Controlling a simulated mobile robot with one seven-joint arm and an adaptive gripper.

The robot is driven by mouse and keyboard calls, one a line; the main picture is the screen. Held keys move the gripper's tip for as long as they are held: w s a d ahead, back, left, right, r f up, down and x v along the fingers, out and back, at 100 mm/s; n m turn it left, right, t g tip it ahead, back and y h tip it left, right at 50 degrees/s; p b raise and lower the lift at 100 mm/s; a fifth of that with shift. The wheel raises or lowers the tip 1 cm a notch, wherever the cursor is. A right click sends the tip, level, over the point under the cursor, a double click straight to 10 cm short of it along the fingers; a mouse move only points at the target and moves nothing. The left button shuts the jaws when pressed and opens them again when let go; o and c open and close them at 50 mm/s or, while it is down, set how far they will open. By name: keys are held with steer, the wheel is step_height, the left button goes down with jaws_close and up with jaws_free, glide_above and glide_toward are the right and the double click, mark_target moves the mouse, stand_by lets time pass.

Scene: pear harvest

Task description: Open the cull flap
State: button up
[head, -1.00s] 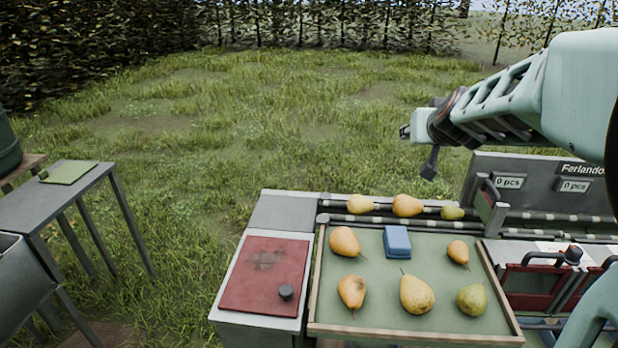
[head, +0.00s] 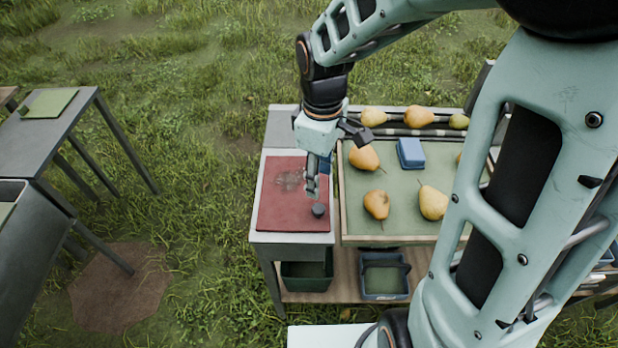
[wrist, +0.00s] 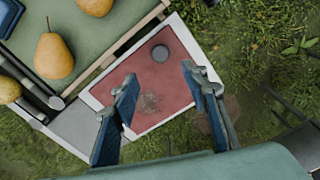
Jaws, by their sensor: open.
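The cull flap is a worn red panel (head: 284,200) with a dark round knob (head: 319,210) near its front right corner. It lies flat and closed in the pale top of the stand left of the pear tray. My gripper (head: 318,182) is above the flap, a little behind the knob, pointing down. In the wrist view my gripper (wrist: 160,100) has its two fingers wide apart with nothing between them. The red panel (wrist: 150,88) shows beneath them, and the knob (wrist: 160,53) lies beyond the fingertips, untouched.
The green pear tray (head: 385,228) holds several pears and a blue block (head: 411,153), close to the right of the flap. A roller rail with pears runs behind it. Bins (head: 384,277) stand on the shelf below. Grey tables (head: 55,140) stand at left, with grass between.

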mark_target(318, 208)
step_height(318, 208, down, 11)
steer(key=shift+r, duration=0.1)
stand_by(0.3)
steer(key=shift+c, duration=0.2)
jaws_close()
